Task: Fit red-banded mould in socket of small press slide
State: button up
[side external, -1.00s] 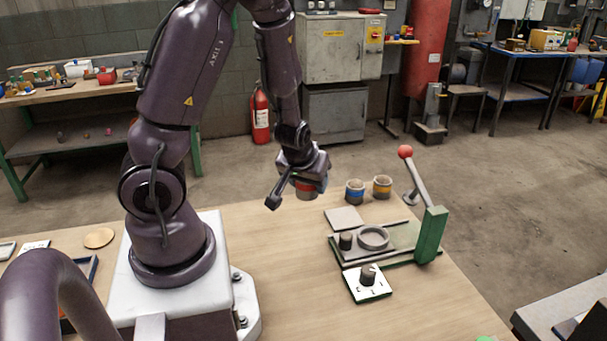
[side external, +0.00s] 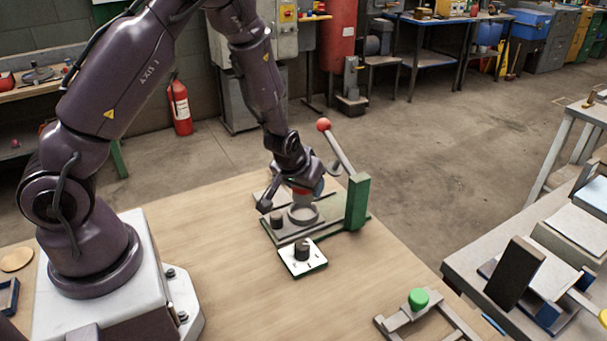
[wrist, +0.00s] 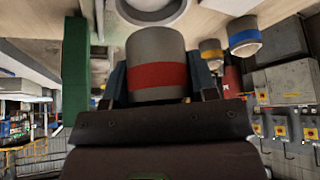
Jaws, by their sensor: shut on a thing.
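The red-banded mould (wrist: 157,76) is a grey cylinder with a red band, held between the fingers of my gripper (wrist: 160,92). In the side external view my gripper (side external: 300,178) holds the mould (side external: 302,196) upright, just above or at the socket. The socket is a grey ring (side external: 315,218) on the press slide (side external: 285,236). In the wrist view the ring (wrist: 152,14) shows partly at the top edge, beyond the mould's end. I cannot tell whether the mould's lower end touches the ring.
A green post (side external: 357,202) with a red-balled lever (side external: 338,150) stands right of the socket. A dark peg (side external: 276,219) is left of it. Yellow-banded (wrist: 211,52) and blue-banded (wrist: 244,38) moulds stand nearby. A green-knobbed frame (side external: 418,300) is at front right.

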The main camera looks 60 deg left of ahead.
aim_at(305, 198)
jog(key=shift+f, duration=1)
jog(key=shift+f, duration=1)
jog(key=shift+r, duration=0.45)
jog(key=shift+f, duration=0.45)
dwell(0.5)
